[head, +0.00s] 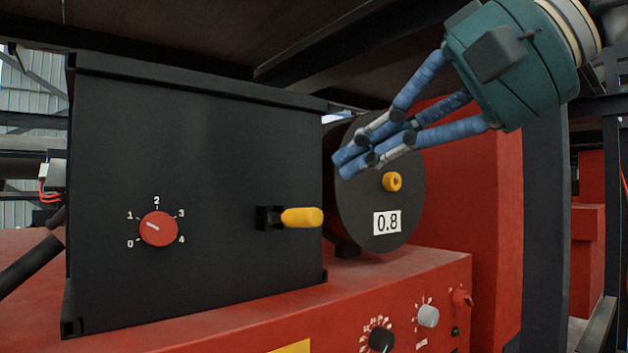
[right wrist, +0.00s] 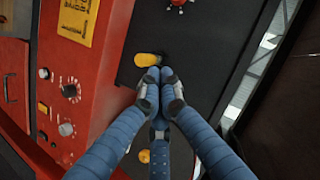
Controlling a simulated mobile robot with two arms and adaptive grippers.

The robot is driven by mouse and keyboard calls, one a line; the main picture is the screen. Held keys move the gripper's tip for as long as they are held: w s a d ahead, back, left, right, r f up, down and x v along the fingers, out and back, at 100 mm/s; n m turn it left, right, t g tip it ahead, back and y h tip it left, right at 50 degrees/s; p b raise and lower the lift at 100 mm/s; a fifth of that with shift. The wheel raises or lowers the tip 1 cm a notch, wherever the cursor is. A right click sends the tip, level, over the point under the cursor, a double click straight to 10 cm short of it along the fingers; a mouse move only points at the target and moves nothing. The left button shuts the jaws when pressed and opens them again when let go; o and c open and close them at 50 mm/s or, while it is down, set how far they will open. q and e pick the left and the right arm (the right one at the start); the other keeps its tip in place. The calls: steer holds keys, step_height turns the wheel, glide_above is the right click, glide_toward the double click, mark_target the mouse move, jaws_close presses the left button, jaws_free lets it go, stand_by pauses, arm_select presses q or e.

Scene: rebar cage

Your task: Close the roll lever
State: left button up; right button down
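The roll lever (head: 300,217) is a yellow handle on a black bracket, on the front of the black box (head: 195,150). It sticks out sideways to the right. My right gripper (head: 350,160) comes in from the upper right, with its blue fingertips in front of the black roll disc (head: 350,215), above and right of the lever. Its fingers are drawn together with nothing seen between them. In the right wrist view the lever (right wrist: 148,60) shows just beyond the fingertips (right wrist: 153,76), and I see no contact. My left gripper is not in view.
A red dial (head: 158,228) marked 0 to 4 sits on the box, left of the lever. The disc bears a yellow knob (head: 393,182) and a 0.8 label (head: 387,222). The red machine (head: 440,275) with several knobs lies below. Dark beams run overhead.

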steer(key=r+n+t, duration=0.1)
steer(key=d+r+n+t, duration=0.1)
steer(key=r+n, duration=0.2)
steer(key=n, duration=0.1)
steer(key=shift+s+d+r+t+h, duration=0.15)
steer(key=shift+s+d+t+h, duration=0.2)
steer(key=shift+d+t+h, duration=0.05)
steer(key=p, duration=0.4)
glide_above(292, 218)
steer(key=d, duration=0.3)
steer(key=f, duration=0.5)
steer(key=shift+s+a+f, duration=0.1)
steer(key=shift+a+f, duration=0.1)
steer(key=shift+a, duration=0.05)
steer(key=shift+s+d+f, duration=0.15)
steer(key=shift+s+f, duration=0.25)
steer(key=shift+f, duration=0.5)
steer(key=shift+w, duration=0.1)
